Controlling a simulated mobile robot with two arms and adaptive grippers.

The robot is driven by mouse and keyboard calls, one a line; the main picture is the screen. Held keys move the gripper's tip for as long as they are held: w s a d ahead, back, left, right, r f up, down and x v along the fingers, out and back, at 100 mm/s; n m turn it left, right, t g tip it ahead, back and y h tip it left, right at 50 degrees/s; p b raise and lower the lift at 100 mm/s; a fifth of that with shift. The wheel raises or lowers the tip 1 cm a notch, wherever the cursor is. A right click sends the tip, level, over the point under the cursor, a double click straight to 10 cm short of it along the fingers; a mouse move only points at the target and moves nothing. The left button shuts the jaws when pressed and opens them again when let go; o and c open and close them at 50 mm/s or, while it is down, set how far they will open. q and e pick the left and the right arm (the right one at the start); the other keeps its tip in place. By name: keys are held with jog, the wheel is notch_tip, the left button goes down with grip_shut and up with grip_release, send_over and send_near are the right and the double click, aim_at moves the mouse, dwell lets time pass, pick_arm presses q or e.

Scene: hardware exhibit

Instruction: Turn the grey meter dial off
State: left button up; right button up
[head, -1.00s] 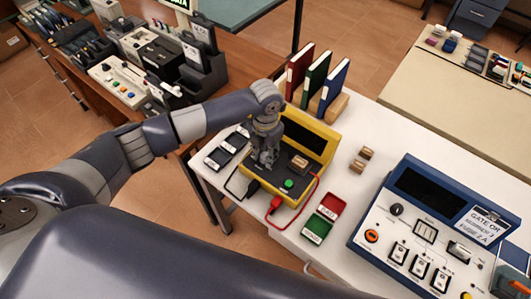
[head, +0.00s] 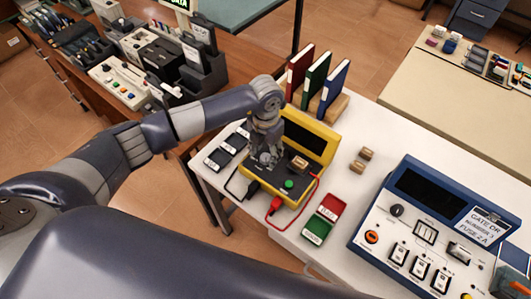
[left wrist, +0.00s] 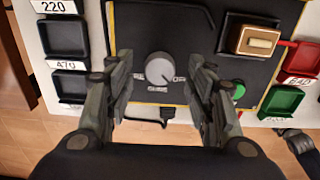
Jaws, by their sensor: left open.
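The grey meter dial (left wrist: 160,72) is a round knob on the dark front panel of the yellow meter (head: 318,140). It shows in the left wrist view between my fingers; in the head view my gripper hides it. A light pointer mark runs toward its lower right, near partly covered lettering. My left gripper (head: 265,162) is over the panel, pointing down. In the left wrist view the left gripper (left wrist: 160,110) is open, with one finger on each side of the dial and a gap on both sides. I cannot tell whether it touches the panel. My right gripper is not in view.
A green button (head: 289,184) and a small wooden block (head: 300,162) are on the panel beside the dial. Red and black leads run to the meter's front. Red (head: 331,206) and green (head: 317,228) trays stand right. A blue console (head: 425,200) stands further right.

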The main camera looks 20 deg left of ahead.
aim_at(266, 157)
pick_arm(q)
notch_tip(266, 157, up, 11)
jog(key=shift+f, duration=0.2)
dwell(0.5)
